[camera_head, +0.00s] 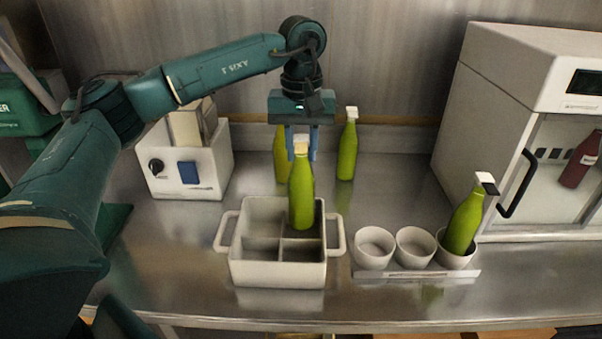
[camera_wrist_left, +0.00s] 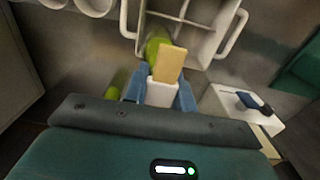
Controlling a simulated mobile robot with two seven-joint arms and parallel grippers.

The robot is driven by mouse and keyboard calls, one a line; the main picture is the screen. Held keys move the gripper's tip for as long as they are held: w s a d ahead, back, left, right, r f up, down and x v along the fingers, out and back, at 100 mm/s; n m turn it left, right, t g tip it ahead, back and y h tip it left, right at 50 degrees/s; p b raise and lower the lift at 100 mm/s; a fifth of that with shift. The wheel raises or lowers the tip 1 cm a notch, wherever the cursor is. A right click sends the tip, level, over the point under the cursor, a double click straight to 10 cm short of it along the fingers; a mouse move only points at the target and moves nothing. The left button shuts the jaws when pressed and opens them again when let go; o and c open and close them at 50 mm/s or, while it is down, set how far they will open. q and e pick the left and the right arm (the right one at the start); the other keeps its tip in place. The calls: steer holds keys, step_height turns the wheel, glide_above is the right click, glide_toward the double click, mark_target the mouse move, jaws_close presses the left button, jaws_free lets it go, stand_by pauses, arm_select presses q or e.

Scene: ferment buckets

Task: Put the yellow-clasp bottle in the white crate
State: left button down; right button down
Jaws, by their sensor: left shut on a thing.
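The yellow-clasp bottle (camera_head: 301,195) is green and upright, with a white cap and a yellow clasp that shows clearly in the left wrist view (camera_wrist_left: 170,63). My left gripper (camera_head: 301,152) is shut on its neck from above. The white crate (camera_head: 278,274) has several compartments and a handle at each side. The bottle's lower end shows at the back right compartment, in front of the crate's back wall. I cannot tell whether it touches the crate floor. The crate also shows in the left wrist view (camera_wrist_left: 207,48). My right gripper is not in view.
Two green bottles, left (camera_head: 281,160) and right (camera_head: 347,152), stand behind the crate. Another green bottle (camera_head: 465,222) leans in the rightmost of three white cups (camera_head: 415,248). A white box device (camera_head: 186,165) stands at left, a white cabinet (camera_head: 525,75) at right.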

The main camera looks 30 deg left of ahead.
mark_target(302, 167)
arm_select(q)
step_height(302, 167, down, 4)
steer(key=shift+r, duration=0.2)
steer(key=shift+f+p, duration=0.2)
steer(key=shift+p, duration=0.1)
steer(key=shift+f, duration=0.2)
steer(key=c, duration=1.5)
jaws_free()
steer(key=shift+c, duration=0.2)
steer(key=o, duration=0.4)
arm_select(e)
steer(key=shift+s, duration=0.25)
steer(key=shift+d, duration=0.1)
